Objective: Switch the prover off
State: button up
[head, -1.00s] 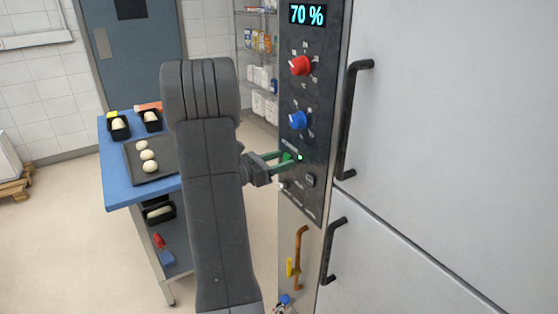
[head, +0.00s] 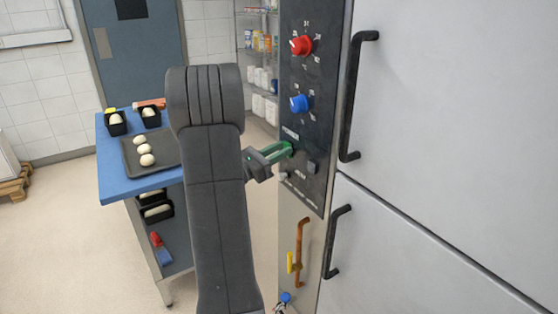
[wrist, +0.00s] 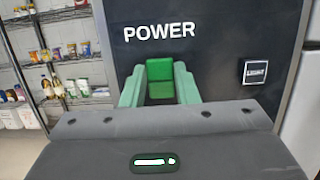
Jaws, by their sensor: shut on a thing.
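The tall white prover (head: 440,120) has a dark control panel (head: 322,120) on its left edge. The green power switch (wrist: 160,70) sits below the word POWER in the wrist view. My gripper (head: 288,149) reaches the panel from the left, and its green fingers (wrist: 158,84) are shut on the switch, one at each side. In the head view my gripper hides the switch. No bright light shows on the switch. The panel's display is not readable in the head view.
A red knob (head: 301,46) and a blue knob (head: 299,103) are above my gripper. A square LIGHT button (wrist: 256,72) is right of the switch. Black door handles (head: 356,100) stick out at right. A blue table (head: 115,180) with dough stands behind my arm.

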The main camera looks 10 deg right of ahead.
jog(key=shift+f+h+b, duration=0.2)
jog(key=shift+h+b, duration=0.3)
jog(key=shift+b, duration=0.15)
jog(key=shift+o, duration=0.2)
jog(key=o, duration=1)
jog(key=shift+c, duration=0.2)
jog(key=b+v, duration=0.2)
jog(key=v, duration=1.2)
jog(key=shift+d, duration=0.15)
